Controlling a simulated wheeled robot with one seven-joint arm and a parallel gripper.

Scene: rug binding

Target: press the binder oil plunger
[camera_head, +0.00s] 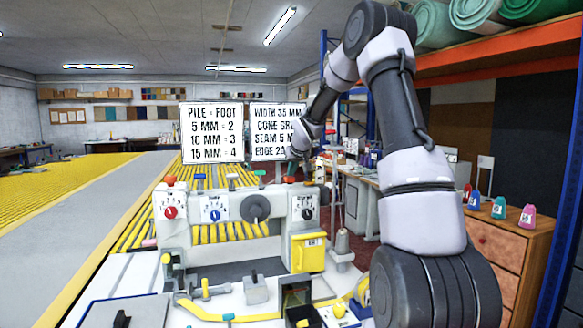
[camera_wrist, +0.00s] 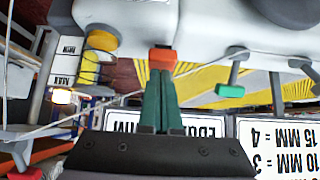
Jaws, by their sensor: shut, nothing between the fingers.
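The binder machine (camera_head: 275,215) stands in front of me, with several coloured caps and levers along its top. An orange-red cap (camera_head: 289,180) sits at its right end; no oil label on it is readable. In the wrist view this cap (camera_wrist: 163,56) is right at the fingertips. My gripper (camera_head: 292,167) is shut and empty, pointing down at the cap. Its green fingers (camera_wrist: 162,73) meet side by side and overlap the cap's edge; I cannot tell if they touch it. A green-tipped lever (camera_wrist: 230,90) and a yellow knob (camera_wrist: 103,39) are beside it.
Two sign boards (camera_head: 212,132) stand behind the machine. A thread cone (camera_head: 342,241) stands at its right. A wooden cabinet (camera_head: 510,245) with coloured bottles is farther right. A thin thread crosses close to my fingers in the wrist view.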

